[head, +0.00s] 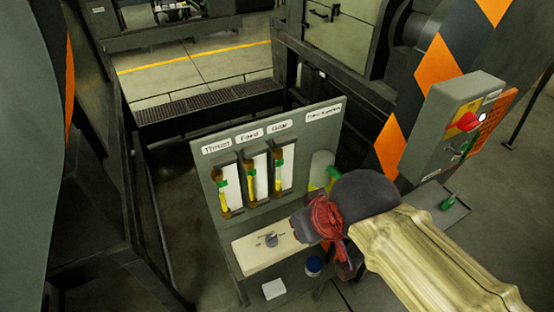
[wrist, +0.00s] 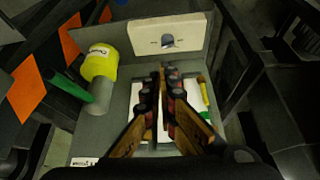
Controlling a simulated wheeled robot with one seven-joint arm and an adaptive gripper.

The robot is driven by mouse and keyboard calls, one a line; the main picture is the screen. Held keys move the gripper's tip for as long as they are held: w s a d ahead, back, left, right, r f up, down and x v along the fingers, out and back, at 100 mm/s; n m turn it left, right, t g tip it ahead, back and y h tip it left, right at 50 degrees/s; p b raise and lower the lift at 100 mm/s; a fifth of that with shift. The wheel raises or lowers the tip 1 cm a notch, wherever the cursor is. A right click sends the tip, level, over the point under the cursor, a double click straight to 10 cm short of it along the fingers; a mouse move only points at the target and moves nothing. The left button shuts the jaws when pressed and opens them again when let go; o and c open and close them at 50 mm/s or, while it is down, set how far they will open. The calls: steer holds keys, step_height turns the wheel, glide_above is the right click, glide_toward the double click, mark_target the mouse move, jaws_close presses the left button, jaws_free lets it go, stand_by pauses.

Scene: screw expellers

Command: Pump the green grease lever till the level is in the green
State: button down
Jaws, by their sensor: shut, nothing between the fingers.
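The green lever (head: 333,174) shows beside the pump cylinder (head: 320,167) at the right of the grey panel, partly hidden by my arm. In the wrist view the green lever (wrist: 68,87) sticks out left of the yellow-and-grey cylinder (wrist: 100,66). Three upright gauges, Thrust (head: 228,195), Feed (head: 256,178) and a third (head: 283,170), hold yellow-brown fill beside green marks; exact levels are too small to read. My gripper (head: 324,222) is shut and empty in front of the panel. In the wrist view its fingertips (wrist: 164,75) are right of the lever, apart from it.
A cream box with a grey knob (head: 271,240) sits below the gauges. A blue-topped jar (head: 313,265) and a white block (head: 273,289) are in front. A control box with a red knob (head: 463,122) stands at right. Dark machine frames close in the left side.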

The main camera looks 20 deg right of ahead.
stand_by(0.3)
steer(key=w+d+r+m+g+p, duration=0.15)
steer(key=d+r+g+p, duration=0.35)
steer(key=p, duration=0.6)
steer(key=w+d+r+m+p, duration=0.1)
steer(key=d+r+m+p, duration=0.1)
steer(key=d+p, duration=0.75)
steer(key=w+d+f+n+p, duration=0.3)
steer(key=w+d+n+p, duration=0.2)
steer(key=d+n+p, duration=0.3)
steer(key=shift+f+n+y+p, duration=0.3)
steer(key=shift+n+p, duration=0.7)
steer(key=shift+n, duration=1.35)
steer(key=shift+d+r, duration=0.1)
